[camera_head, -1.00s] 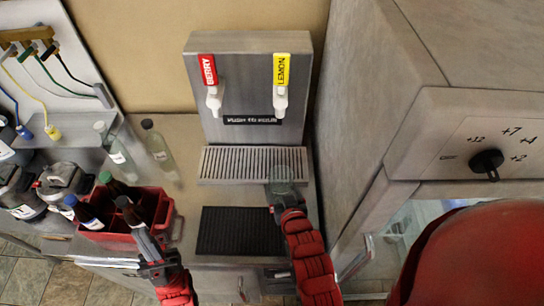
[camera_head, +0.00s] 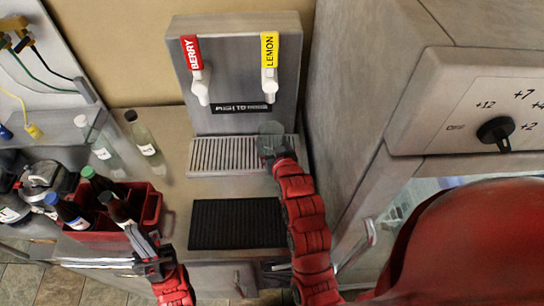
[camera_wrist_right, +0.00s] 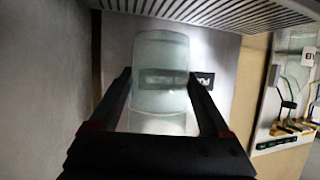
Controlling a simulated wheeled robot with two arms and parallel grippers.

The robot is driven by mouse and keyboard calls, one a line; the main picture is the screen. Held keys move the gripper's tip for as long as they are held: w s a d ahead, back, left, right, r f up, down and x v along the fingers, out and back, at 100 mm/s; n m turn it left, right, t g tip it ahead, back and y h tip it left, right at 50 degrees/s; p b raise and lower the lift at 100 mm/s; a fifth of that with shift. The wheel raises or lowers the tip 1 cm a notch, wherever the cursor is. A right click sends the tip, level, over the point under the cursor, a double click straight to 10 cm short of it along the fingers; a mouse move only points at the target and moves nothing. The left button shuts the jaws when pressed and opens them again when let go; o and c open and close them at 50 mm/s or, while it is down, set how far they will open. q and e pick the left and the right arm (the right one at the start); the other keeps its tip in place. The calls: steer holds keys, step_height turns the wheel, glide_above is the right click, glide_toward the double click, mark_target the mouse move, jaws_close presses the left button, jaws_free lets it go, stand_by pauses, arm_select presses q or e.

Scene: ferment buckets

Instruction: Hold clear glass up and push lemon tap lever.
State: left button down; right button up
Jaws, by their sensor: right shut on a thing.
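The clear glass (camera_head: 271,129) is upright under the white lemon spout (camera_head: 270,88), with a small gap in the head view. My right gripper (camera_head: 274,156) is shut on the glass, which also shows between its fingers in the right wrist view (camera_wrist_right: 160,75). The yellow lemon tap lever (camera_head: 269,50) stands upright above the spout, with nothing touching it. My left gripper (camera_head: 146,252) is low on the left, beside the red bottle crate and away from the lever; I cannot tell its jaw opening.
The red berry tap (camera_head: 191,52) is left of the lemon tap. A slotted drip tray (camera_head: 215,155) lies below, with a black mat (camera_head: 235,225) in front. A red crate (camera_head: 150,210) holds several bottles. A fridge wall (camera_head: 365,100) stands close on the right.

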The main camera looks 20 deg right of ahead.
mark_target(273, 128)
steer(key=w, duration=0.2)
steer(key=w+d, duration=0.1)
steer(key=w, duration=0.1)
steer(key=w+r, duration=0.1)
steer(key=w, duration=0.1)
steer(key=shift+w+d, duration=0.1)
steer(key=shift+d, duration=0.3)
steer(key=shift+w+r, duration=0.15)
steer(key=shift+w, duration=0.05)
steer(key=shift+r, duration=0.35)
steer(key=shift+s, duration=0.1)
steer(key=shift+s+b, duration=0.1)
steer(key=shift+b, duration=0.55)
